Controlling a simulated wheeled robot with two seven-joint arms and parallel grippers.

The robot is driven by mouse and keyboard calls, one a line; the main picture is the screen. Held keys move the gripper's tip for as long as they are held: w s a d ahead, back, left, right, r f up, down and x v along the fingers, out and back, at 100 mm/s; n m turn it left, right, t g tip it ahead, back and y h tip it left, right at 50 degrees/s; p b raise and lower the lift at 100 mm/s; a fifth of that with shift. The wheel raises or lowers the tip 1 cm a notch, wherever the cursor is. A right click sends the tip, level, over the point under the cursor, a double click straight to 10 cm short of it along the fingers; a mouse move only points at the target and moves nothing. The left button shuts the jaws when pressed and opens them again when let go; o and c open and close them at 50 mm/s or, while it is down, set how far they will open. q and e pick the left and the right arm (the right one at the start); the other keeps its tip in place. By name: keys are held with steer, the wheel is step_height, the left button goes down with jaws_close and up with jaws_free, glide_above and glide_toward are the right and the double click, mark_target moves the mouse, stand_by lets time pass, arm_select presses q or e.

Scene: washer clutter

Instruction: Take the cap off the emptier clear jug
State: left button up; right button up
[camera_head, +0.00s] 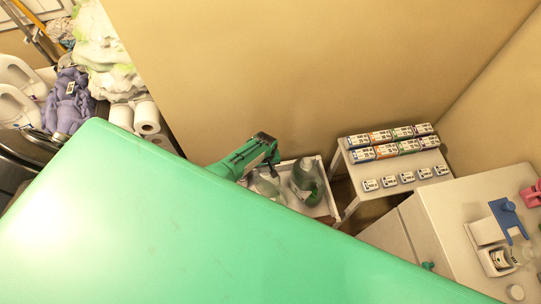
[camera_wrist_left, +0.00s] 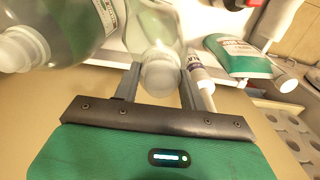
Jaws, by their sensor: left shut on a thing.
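Two clear jugs stand in a white tray (camera_head: 322,209) by the wall. The emptier-looking jug (camera_head: 266,183) is partly hidden by my left gripper (camera_head: 268,147), and the other jug (camera_head: 305,178) with a darker green look stands to its right. In the left wrist view, the emptier jug (camera_wrist_left: 152,28) has its pale cap (camera_wrist_left: 160,78) between my left fingers, which are shut on it. The cap lines up with the jug's neck; I cannot tell whether it is still seated. The other jug (camera_wrist_left: 65,30), with its cap (camera_wrist_left: 22,48), is at the left. My right gripper is not in view.
A green-and-white pouch (camera_wrist_left: 242,58) and a white tube (camera_wrist_left: 200,78) lie close right of the fingers. A shelf (camera_head: 395,170) with several boxes stands right of the tray. White jugs and paper rolls (camera_head: 145,118) are at the left.

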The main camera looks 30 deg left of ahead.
arm_select(q)
steer(key=o, duration=0.3)
steer(key=c, duration=0.4)
steer(key=shift+o, duration=0.2)
steer(key=shift+f, duration=0.1)
steer(key=shift+n, duration=1)
steer(key=n, duration=0.4)
steer(key=shift+p, duration=0.35)
steer(key=shift+r+p, duration=1.55)
steer(key=shift+r, duration=0.05)
